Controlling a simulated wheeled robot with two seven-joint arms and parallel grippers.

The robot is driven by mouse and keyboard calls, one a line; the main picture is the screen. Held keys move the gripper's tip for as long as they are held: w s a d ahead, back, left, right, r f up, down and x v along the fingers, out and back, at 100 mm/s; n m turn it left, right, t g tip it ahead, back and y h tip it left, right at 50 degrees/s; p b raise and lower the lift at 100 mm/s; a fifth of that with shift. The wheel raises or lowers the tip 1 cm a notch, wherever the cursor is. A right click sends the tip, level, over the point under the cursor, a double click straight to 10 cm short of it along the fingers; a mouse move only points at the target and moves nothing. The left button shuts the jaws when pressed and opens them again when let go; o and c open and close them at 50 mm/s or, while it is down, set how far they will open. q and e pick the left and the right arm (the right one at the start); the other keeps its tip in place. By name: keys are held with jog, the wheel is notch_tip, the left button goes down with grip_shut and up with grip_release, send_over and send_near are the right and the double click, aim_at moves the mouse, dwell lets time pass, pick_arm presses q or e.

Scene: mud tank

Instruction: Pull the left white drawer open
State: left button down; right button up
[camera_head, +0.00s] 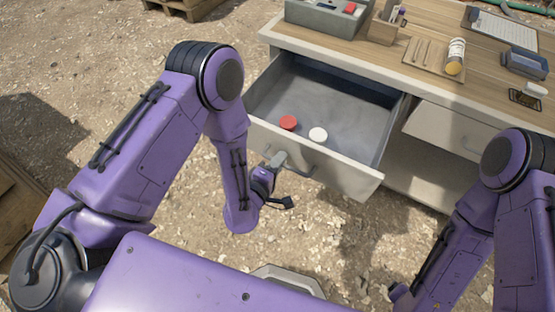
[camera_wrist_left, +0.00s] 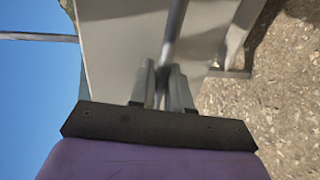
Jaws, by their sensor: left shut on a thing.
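The left white drawer (camera_head: 340,172) is pulled far out of the desk in the head view. A red round lid (camera_head: 288,122) and a white round lid (camera_head: 318,134) lie inside it. My left gripper (camera_head: 278,162) is at the drawer's front, shut on its grey bar handle (camera_head: 300,166). In the left wrist view the fingers (camera_wrist_left: 163,88) close around the handle bar (camera_wrist_left: 173,35), with the pale drawer front (camera_wrist_left: 120,50) behind. My right arm shows at the lower right of the head view, but its fingertips cannot be made out.
The wooden desktop (camera_head: 380,62) holds a pen holder (camera_head: 384,28), a bottle (camera_head: 455,56), a clipboard (camera_head: 503,30) and a grey box (camera_head: 327,15). A second white drawer (camera_head: 450,132) is to the right. Gravel ground (camera_head: 345,245) lies open in front. A wooden pallet (camera_head: 188,6) is at the back.

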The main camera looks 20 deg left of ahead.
pick_arm(q)
jog(key=c, duration=1.3)
grip_release()
jog(key=b+v, duration=0.2)
jog(key=v, duration=0.8)
jog(key=shift+s+a+r, duration=0.1)
jog(key=shift+s, duration=0.2)
